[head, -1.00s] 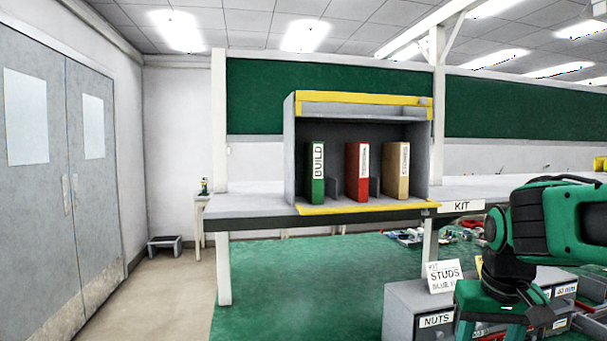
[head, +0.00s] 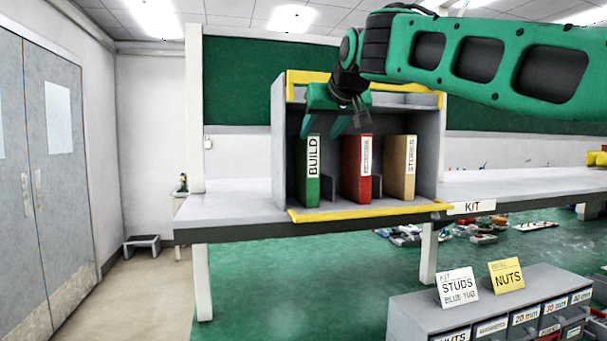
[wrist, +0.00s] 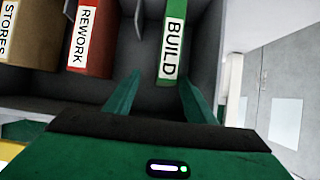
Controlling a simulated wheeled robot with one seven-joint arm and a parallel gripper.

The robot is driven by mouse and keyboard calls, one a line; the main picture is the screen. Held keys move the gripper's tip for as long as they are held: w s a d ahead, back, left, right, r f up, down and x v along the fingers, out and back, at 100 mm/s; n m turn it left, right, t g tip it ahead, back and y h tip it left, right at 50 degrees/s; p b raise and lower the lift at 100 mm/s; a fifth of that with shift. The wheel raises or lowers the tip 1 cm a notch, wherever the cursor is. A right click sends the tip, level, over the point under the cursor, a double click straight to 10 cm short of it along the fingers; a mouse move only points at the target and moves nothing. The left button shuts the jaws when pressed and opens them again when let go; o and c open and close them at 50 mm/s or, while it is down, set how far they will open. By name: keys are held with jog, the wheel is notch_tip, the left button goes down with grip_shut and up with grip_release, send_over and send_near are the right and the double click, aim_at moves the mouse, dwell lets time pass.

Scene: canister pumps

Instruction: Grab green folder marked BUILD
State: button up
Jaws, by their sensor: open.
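The green folder marked BUILD (head: 307,168) stands upright at the left inside the grey cubby with yellow edges (head: 370,211). My gripper (head: 323,128) is open and empty, in front of the cubby's upper left part, pointing down, with its fingertips near the height of the folder's top. In the wrist view the green folder (wrist: 174,38) appears beyond the gap between the two green fingers (wrist: 158,95), nearer the right finger. I see no contact. The folder's far side is hidden.
A red folder (head: 357,168) marked REWORK and a tan folder (head: 400,168) marked STORES stand to the right, with grey dividers between. The cubby sits on a bench (head: 230,207). A drawer unit (head: 410,312) with signs stands low at the front right.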

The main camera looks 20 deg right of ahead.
aim_at(316, 136)
jog(key=x, duration=0.5)
jog(key=shift+w+a+f, duration=0.1)
jog(key=shift+a+f, duration=0.1)
jog(key=shift+a, duration=0.15)
jog(key=shift+a+f+x, duration=0.15)
jog(key=shift+x, duration=1.1)
jog(key=shift+a+f+x, duration=0.1)
jog(key=shift+f+x, duration=0.05)
jog(key=shift+x, duration=1.15)
jog(key=c, duration=1.2)
grip_shut()
jog(key=shift+s+r, duration=0.15)
jog(key=shift+s, duration=0.05)
